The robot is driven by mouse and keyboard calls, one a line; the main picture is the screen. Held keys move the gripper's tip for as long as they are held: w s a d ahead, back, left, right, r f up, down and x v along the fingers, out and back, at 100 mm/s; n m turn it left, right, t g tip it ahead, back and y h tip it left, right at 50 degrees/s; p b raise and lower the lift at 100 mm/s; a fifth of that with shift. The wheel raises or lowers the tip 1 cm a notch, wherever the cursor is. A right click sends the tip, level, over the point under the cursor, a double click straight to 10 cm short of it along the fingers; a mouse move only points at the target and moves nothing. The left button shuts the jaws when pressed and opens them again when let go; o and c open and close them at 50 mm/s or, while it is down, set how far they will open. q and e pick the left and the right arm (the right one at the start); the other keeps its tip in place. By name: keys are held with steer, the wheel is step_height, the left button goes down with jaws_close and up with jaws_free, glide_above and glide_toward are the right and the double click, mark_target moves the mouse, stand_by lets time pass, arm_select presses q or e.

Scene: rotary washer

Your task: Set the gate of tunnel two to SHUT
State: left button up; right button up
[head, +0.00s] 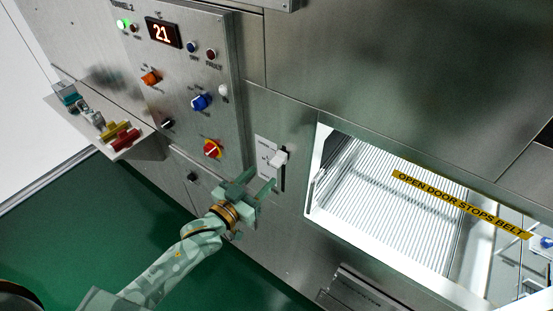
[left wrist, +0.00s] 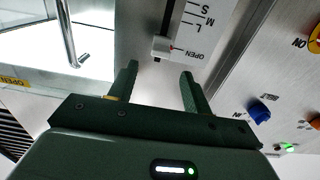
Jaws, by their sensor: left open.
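The gate lever is a white slider knob (head: 278,158) on a slotted scale plate (head: 264,150) on the steel front, right of the control panel. In the head view the knob is at the upper end of its slot. In the left wrist view the knob (left wrist: 161,47) is beside the word OPEN, with L, M and S further along the scale. My left gripper (head: 256,184) is open and empty, just below and left of the knob. In the left wrist view its fingertips (left wrist: 158,71) point at the knob, which lies beyond them, apart from both. My right gripper is out of view.
The control panel (head: 183,100) bears a display (head: 163,33) reading 21, lamps and knobs, including a red-yellow switch (head: 212,149) near my gripper. A shelf (head: 150,130) with coloured items juts out left. An opening (head: 385,180) with a yellow "OPEN DOOR STOPS BELT" strip (head: 460,203) is right.

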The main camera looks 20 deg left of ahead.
mark_target(274, 164)
arm_select(q)
steer(key=x, duration=0.8)
steer(key=shift+w, duration=0.1)
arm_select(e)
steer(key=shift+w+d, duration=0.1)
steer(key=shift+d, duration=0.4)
arm_select(q)
jaws_close()
step_height(274, 164, down, 15)
steer(key=b, duration=1)
steer(key=shift+r+b, duration=0.15)
steer(key=shift+b, duration=0.2)
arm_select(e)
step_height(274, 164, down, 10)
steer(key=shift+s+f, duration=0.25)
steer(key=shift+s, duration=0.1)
arm_select(q)
jaws_free()
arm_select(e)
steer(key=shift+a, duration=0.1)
